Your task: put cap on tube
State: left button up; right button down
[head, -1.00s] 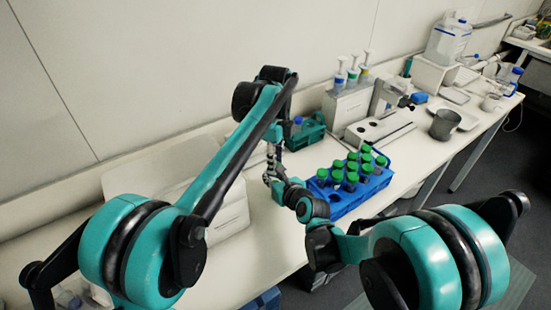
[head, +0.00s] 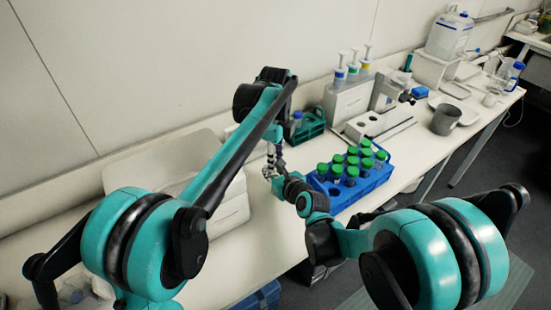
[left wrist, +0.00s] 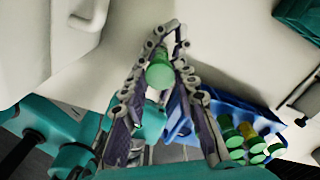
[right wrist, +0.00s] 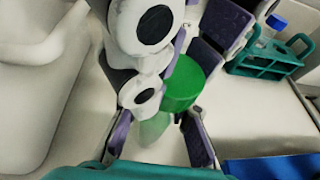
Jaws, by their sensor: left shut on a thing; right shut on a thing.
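A green cap (left wrist: 159,72) is between the fingers of my left gripper (left wrist: 168,42), which is shut on it. In the right wrist view the cap (right wrist: 184,84) is at the upper end of a pale translucent tube (right wrist: 154,128). My right gripper (right wrist: 158,138) is shut on the tube, below the cap. I cannot tell whether the cap is seated or only close above the tube mouth. In the head view the left gripper (head: 271,158) and right gripper (head: 272,175) meet over the bench, too small to show cap or tube.
A blue rack (head: 343,198) with several green-capped tubes stands just right of the grippers. A teal rack (head: 309,131) with a blue-capped tube is behind. A white box (head: 232,213) is to the left.

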pick_arm(q)
jog(key=shift+f, duration=0.55)
jog(key=o, duration=0.7)
jog(key=shift+r, duration=2.25)
